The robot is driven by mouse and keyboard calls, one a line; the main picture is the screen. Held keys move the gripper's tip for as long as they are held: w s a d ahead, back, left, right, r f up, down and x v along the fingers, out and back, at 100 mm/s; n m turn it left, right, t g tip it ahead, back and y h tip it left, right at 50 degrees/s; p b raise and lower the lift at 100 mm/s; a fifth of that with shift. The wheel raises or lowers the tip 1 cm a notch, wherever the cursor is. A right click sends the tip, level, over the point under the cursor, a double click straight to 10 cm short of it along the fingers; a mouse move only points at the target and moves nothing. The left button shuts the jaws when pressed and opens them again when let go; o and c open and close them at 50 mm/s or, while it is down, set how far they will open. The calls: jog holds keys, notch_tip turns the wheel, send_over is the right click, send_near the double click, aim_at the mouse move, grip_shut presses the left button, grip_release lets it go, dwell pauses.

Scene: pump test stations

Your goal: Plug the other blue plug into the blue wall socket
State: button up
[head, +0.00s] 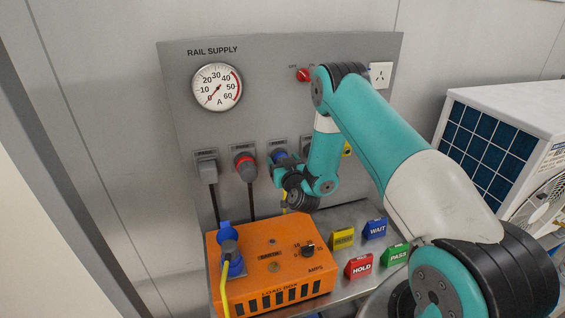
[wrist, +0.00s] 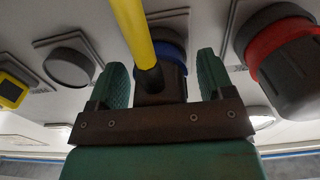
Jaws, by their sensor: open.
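On the grey panel, blue (head: 279,156) shows at the wall socket position right of the red plug, partly hidden behind my gripper (head: 281,170). In the wrist view, a dark plug (wrist: 158,88) with a blue ring (wrist: 172,52) and a yellow cable (wrist: 133,30) is at that place against the panel. My gripper (wrist: 164,82) is open, with one green finger on each side of the plug and gaps visible. I cannot tell how deep the plug sits. Another plug (head: 229,247) with a yellow cable is at the blue socket (head: 236,268) on the orange load box.
A grey plug (head: 207,172) and a red-ringed plug (head: 245,167) sit in the panel to the left. The load box (head: 290,255) and several coloured signs, such as HOLD (head: 359,267), stand on the shelf below. A solar-panelled unit (head: 490,140) is at right.

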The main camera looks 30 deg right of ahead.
jog(key=c, duration=1.2)
jog(key=shift+f, duration=0.1)
jog(key=shift+c, duration=0.2)
jog(key=shift+b+v, duration=0.95)
jog(key=shift+b, duration=0.8)
jog(key=shift+s+a, duration=0.1)
jog(key=shift+b+v, duration=1.85)
jog(key=shift+v, duration=0.05)
